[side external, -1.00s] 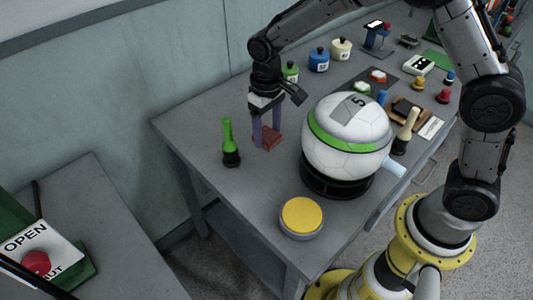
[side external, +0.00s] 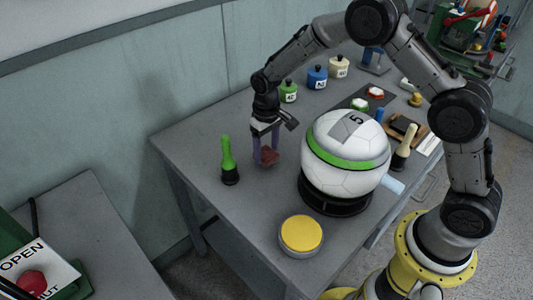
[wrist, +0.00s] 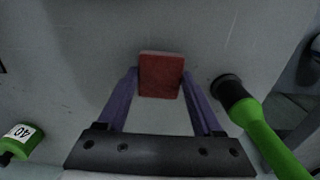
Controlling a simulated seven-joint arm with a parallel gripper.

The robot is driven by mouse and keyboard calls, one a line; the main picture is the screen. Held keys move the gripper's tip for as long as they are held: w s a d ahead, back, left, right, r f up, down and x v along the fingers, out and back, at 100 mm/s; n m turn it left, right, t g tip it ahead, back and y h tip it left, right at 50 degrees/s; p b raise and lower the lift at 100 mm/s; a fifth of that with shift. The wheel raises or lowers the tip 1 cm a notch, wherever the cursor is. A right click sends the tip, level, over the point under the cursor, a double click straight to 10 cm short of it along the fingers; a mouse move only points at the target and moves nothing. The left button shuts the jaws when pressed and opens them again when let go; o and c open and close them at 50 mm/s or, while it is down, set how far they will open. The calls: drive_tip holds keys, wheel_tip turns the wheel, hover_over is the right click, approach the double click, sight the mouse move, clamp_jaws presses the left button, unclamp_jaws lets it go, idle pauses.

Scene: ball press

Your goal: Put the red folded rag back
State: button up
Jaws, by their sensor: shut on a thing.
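The red folded rag (side external: 269,156) is a small dark red block between the fingers of my gripper (side external: 266,154). In the wrist view the rag (wrist: 161,75) sits between the two purple fingertips of my gripper (wrist: 160,84), which are shut on its left and right sides. It is at the grey table (side external: 222,205), between the green-handled tool and the ball. I cannot tell whether its underside touches the tabletop.
A green-handled tool (side external: 228,158) stands upright close to the left of my gripper. A white and green ball (side external: 345,150) on a black ring is to the right. A yellow button (side external: 301,233) is nearer the front. Small pots (side external: 317,77) stand behind. The front left tabletop is clear.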

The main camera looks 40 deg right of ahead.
sight(267, 153)
drive_tip(key=shift+f, duration=0.85)
drive_tip(key=o, duration=1.2)
drive_tip(key=shift+f, duration=0.1)
wheel_tip(267, 153, up, 12)
drive_tip(key=shift+r, duration=0.2)
